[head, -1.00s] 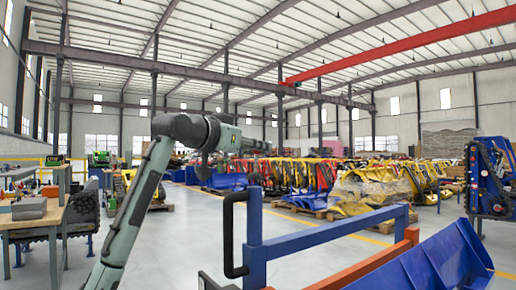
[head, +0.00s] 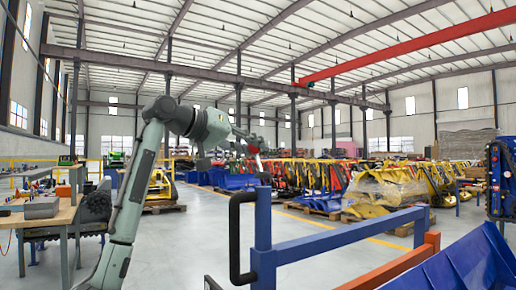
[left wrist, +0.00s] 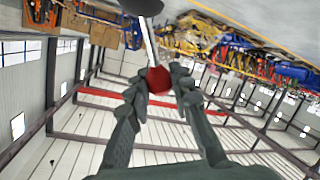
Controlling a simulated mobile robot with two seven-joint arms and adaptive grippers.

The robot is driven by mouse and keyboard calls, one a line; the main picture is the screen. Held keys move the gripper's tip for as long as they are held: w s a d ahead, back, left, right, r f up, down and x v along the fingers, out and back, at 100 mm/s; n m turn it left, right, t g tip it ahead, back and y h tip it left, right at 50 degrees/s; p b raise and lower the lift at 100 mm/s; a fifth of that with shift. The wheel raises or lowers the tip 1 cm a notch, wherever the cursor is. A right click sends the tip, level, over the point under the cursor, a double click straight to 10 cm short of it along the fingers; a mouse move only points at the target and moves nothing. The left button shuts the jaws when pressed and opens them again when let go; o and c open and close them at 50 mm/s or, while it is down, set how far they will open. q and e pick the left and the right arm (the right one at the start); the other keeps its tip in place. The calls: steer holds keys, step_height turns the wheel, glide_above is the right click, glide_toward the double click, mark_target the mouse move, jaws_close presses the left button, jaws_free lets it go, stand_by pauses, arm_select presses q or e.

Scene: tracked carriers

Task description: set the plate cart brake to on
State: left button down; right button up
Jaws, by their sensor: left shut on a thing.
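My left gripper (head: 252,146) is at the end of my arm, left of and above the blue cart frame (head: 263,225). In the left wrist view my left gripper (left wrist: 160,86) has its two dark fingers closed around a red knob (left wrist: 158,77). The knob sits on a thin pale lever rod (left wrist: 149,42), which runs to a dark rounded part (left wrist: 142,5) at the picture's top edge. In the head view the knob is small and mostly hidden by the fingers. The brake's marks are not readable. My right gripper is out of view.
The cart has a black handle (head: 235,240) and an orange rail (head: 400,264). A blue trough-like part (head: 460,255) fills the lower right. A workbench (head: 60,216) with tools stands left. Open grey floor lies beyond the cart.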

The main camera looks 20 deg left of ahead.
arm_select(q)
steer(key=c, duration=1.3)
jaws_free()
steer(key=v, duration=1.2)
